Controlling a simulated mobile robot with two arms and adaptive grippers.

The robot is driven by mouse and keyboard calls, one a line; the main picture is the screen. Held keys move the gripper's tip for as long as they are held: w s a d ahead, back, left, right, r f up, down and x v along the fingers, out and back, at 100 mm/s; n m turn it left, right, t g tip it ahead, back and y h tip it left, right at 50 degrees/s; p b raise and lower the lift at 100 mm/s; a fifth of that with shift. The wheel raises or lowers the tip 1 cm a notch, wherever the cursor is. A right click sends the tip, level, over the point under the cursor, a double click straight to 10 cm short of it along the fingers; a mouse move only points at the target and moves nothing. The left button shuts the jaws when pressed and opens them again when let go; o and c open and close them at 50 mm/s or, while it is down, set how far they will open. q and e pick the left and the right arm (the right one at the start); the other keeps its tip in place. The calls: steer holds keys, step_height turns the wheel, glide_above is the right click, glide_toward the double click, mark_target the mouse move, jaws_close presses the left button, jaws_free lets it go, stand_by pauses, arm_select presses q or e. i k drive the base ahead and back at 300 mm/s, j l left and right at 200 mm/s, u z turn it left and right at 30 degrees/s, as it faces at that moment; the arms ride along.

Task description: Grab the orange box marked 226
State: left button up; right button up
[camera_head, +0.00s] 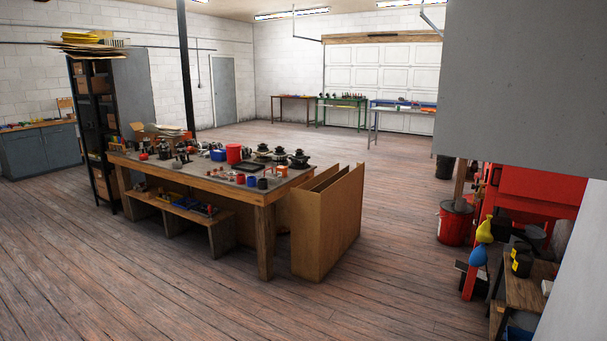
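I cannot pick out an orange box marked 226; no number is readable at this distance. A small orange-red item (282,171) sits near the right end of the wooden workbench (232,187), too small to identify. A red container (233,154) stands near the bench's middle. Neither of my grippers is in view.
Tall wooden panels (328,222) stand against the bench's right end. A dark shelf unit (97,130) is behind its left end. A red bucket (454,223) and a cluttered small table (528,291) are at right. The foreground floor (180,290) is clear.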

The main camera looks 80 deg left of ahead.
mark_target(279, 169)
steer(key=u, duration=2.8)
steer(key=i+z, duration=0.2)
steer(key=i, duration=3.85)
